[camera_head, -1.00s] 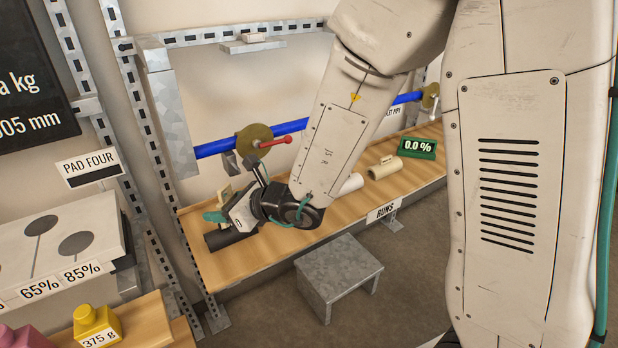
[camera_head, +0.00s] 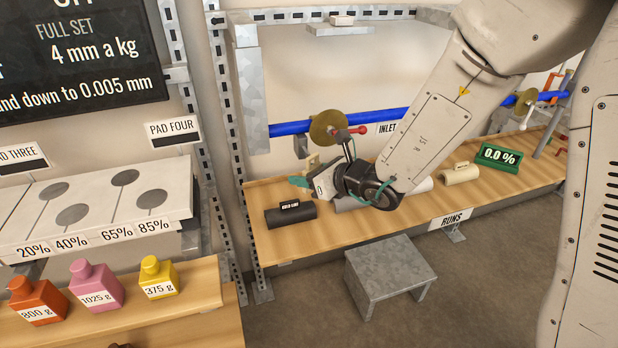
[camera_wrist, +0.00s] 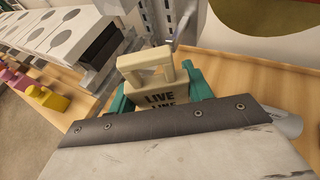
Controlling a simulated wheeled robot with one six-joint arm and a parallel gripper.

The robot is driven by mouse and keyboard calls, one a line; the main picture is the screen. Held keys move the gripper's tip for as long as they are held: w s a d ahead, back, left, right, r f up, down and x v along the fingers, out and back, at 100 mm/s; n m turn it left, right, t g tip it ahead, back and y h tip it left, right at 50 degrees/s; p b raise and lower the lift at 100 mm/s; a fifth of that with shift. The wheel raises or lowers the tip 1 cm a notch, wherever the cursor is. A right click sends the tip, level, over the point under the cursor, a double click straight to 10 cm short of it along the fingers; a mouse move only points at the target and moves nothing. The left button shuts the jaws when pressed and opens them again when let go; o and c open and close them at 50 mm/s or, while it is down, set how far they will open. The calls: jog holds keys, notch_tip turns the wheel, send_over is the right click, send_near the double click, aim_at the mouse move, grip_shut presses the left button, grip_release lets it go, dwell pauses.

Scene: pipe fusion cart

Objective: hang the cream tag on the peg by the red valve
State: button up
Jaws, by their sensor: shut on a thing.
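The cream tag (camera_wrist: 158,88), lettered "LIVE LINE" and with a loop handle on top, is upright between the green fingertips of my gripper (camera_wrist: 160,92) in the wrist view. In the head view my gripper (camera_head: 304,181) is shut on the tag (camera_head: 309,162), above the wooden shelf. The red valve handle (camera_head: 351,131) sticks out beside a brass disc (camera_head: 327,128) on the blue pipe, above and right of the tag. I cannot make out the peg clearly; my wrist and arm cover part of that area.
A black cylinder (camera_head: 290,214) with a small black tag lies on the shelf (camera_head: 290,243) below my gripper. A grey metal step (camera_head: 390,268) is on the floor. A perforated post (camera_head: 222,150) stands left.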

jog(key=shift+w+a, duration=0.2)
jog(key=shift+w, duration=0.5)
jog(key=shift+w+a, duration=0.2)
jog(key=shift+w, duration=0.55)
jog(key=shift+w+a, duration=0.2)
jog(key=shift+w, duration=0.5)
jog(key=shift+w+a+f, duration=0.1)
jog(key=shift+w+f, duration=0.15)
jog(key=shift+w, duration=0.2)
jog(key=shift+c, duration=0.8)
jog(key=shift+w+a+f, duration=0.1)
jog(key=shift+a, duration=0.05)
jog(key=o, duration=1.2)
jog(key=shift+f, duration=0.1)
jog(key=shift+c, duration=0.2)
